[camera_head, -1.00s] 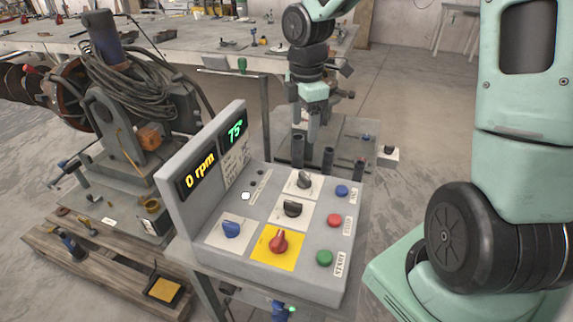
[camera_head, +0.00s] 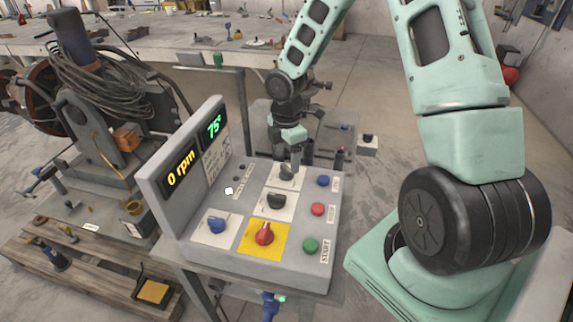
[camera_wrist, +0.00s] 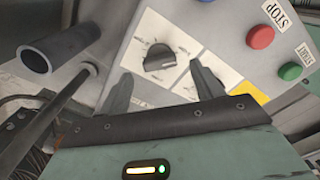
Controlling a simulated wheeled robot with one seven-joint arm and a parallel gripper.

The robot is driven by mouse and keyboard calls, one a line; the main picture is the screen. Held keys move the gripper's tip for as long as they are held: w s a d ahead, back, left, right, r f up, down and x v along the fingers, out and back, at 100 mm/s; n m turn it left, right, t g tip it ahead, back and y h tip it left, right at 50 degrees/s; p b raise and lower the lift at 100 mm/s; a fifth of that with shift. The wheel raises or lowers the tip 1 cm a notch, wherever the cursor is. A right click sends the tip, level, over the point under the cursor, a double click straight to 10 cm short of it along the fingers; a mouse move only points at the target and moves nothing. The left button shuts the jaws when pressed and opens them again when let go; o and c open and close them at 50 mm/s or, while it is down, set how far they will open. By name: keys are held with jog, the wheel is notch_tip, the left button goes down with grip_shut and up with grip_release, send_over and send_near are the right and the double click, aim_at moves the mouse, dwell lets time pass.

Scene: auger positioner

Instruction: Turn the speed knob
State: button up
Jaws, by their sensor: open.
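The grey control panel (camera_head: 215,262) carries several knobs. I cannot read which is the speed knob. The far knob (camera_head: 287,174), on a white plate, is partly hidden by my gripper (camera_head: 291,160); in the wrist view a dark knob (camera_wrist: 160,62) lies ahead of and between my open fingers (camera_wrist: 163,85), not visibly gripped. A black knob (camera_head: 276,201) is in the middle; the wrist view shows a knob partly behind the right finger. A red knob (camera_head: 264,234) sits on a yellow plate and a blue knob (camera_head: 217,224) on a white one. The display (camera_head: 181,173) reads 0 rpm.
Blue (camera_head: 324,181), red (camera_head: 318,209) and green (camera_head: 310,245) buttons line the panel's right side. A second display (camera_head: 214,126) reads 75°. A motor with coiled cable stands at left. Dark upright tubes stand behind the panel; one (camera_wrist: 62,48) shows close in the wrist view.

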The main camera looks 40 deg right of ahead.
aim_at(286, 168)
jog(key=shift+f, duration=1.55)
jog(key=c, duration=1)
